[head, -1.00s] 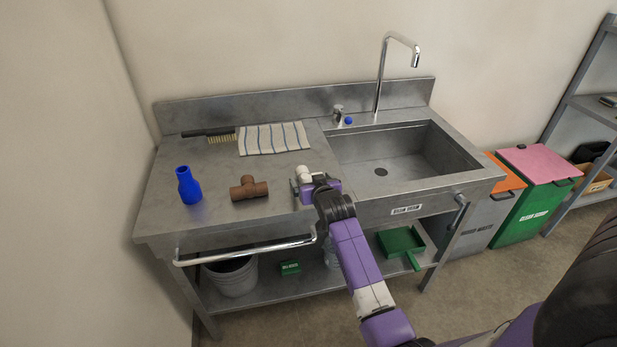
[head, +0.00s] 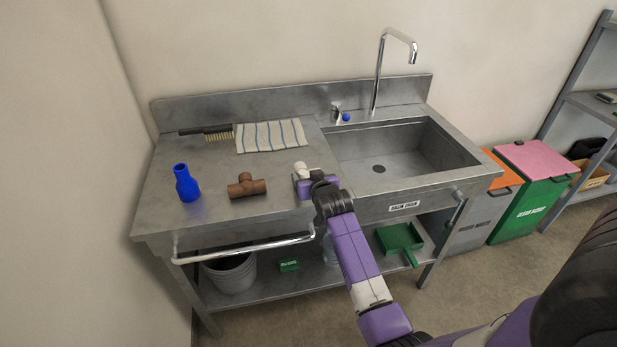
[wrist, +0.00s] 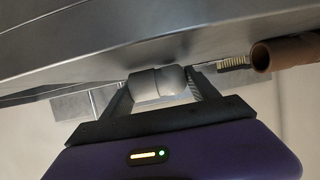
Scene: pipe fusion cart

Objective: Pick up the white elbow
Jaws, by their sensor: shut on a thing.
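The white elbow (head: 300,168) is at the front of the steel counter, left of the sink. In the wrist view the elbow (wrist: 158,84) sits between the two dark fingers of my gripper (wrist: 160,95), which is shut on it. In the head view my gripper (head: 303,178) reaches over the counter's front edge, and its body hides part of the elbow. I cannot tell whether the elbow touches the counter.
A brown tee (head: 246,186) and a blue reducer (head: 186,184) stand to the left on the counter (head: 215,220). A striped cloth (head: 270,135) and a brush (head: 207,131) lie behind. The sink (head: 400,160) is at right. A rail (head: 245,250) runs along the front.

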